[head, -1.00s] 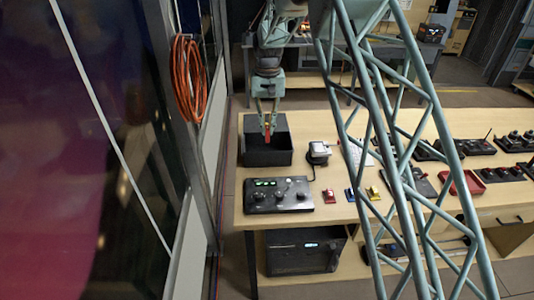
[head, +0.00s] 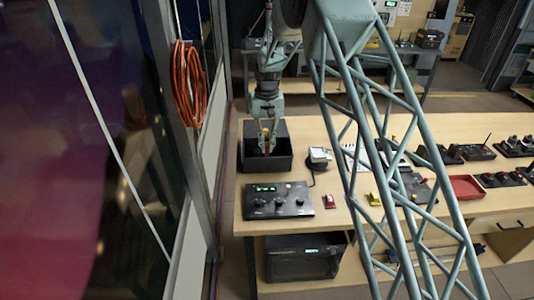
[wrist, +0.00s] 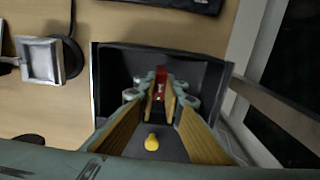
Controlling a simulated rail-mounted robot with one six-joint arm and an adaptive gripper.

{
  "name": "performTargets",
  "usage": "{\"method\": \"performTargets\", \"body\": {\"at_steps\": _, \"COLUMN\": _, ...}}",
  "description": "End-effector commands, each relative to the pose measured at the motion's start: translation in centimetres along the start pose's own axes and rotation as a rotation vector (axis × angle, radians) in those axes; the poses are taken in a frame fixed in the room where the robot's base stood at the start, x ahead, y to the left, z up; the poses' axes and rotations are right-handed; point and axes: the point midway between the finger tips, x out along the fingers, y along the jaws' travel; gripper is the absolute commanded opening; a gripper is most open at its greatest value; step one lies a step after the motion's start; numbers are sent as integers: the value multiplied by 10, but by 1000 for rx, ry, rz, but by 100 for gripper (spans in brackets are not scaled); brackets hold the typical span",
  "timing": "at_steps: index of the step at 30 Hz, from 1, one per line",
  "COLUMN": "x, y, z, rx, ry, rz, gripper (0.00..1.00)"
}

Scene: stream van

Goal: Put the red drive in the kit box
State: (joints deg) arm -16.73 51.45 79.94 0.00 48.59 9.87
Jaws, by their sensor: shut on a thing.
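The kit box (head: 262,166) is a black open-topped box at the left end of the workbench; its wall also shows in the wrist view (wrist: 215,62). My gripper (head: 266,148) points down over the box opening. Its fingertips (wrist: 161,88) are shut on the red drive (wrist: 161,76), which also shows as a small red piece in the head view (head: 267,150). The drive is at or inside the box opening; its exact height above the floor cannot be told. A small yellow piece (wrist: 151,143) shows between the finger bases in the wrist view.
A black control panel (head: 277,202) stands in front of the box. Right of it lie another small red item (head: 329,201) and a yellow one (head: 374,199). A grey-topped device (head: 319,155) with a cable is right of the box. A red tray (head: 466,187) lies farther right.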

Motion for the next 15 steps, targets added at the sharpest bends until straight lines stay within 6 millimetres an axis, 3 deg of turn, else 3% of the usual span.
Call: {"method": "performTargets", "body": {"at_steps": 15, "x": 37, "y": 0, "z": 0, "rx": 0, "ry": -1, "rz": 0, "gripper": 0}}
